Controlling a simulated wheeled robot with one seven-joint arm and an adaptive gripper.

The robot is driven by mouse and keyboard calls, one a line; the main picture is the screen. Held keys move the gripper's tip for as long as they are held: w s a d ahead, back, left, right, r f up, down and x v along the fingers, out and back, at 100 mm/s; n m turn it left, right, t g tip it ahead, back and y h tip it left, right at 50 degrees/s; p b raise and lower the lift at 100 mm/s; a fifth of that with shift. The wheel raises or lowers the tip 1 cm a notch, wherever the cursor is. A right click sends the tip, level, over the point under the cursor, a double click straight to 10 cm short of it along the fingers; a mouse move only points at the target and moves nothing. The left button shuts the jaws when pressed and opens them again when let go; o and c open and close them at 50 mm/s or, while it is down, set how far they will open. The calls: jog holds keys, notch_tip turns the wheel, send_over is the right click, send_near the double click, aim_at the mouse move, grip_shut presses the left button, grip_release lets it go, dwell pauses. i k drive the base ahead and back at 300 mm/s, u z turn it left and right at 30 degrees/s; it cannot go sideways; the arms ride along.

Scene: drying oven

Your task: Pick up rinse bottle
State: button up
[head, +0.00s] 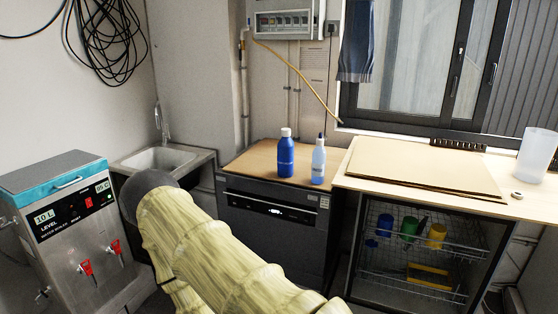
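A dark blue bottle with a white cap (286,155) stands upright on the wooden top above the dark appliance in the head view. Beside it on the right stands a slimmer pale blue bottle with a dark top (318,163), also upright. The two bottles are close together, and both are free of any gripper in view. I cannot read their labels, so I cannot tell which one is the rinse bottle. My arm, in a pale yellow cover, crosses the lower middle of the view. My gripper is not in view.
A water boiler with red taps (72,225) stands at left, beside a sink (158,160). The dark appliance (275,222) is under the bottles. At right, a pale counter (510,201) holds a cardboard sheet (415,168) and a clear beaker (536,155), above a wire rack (420,255) with cups.

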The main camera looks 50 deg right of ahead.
aim_at(319, 155)
jog(key=z, duration=0.2)
jog(key=i, duration=1)
jog(key=z, duration=0.5)
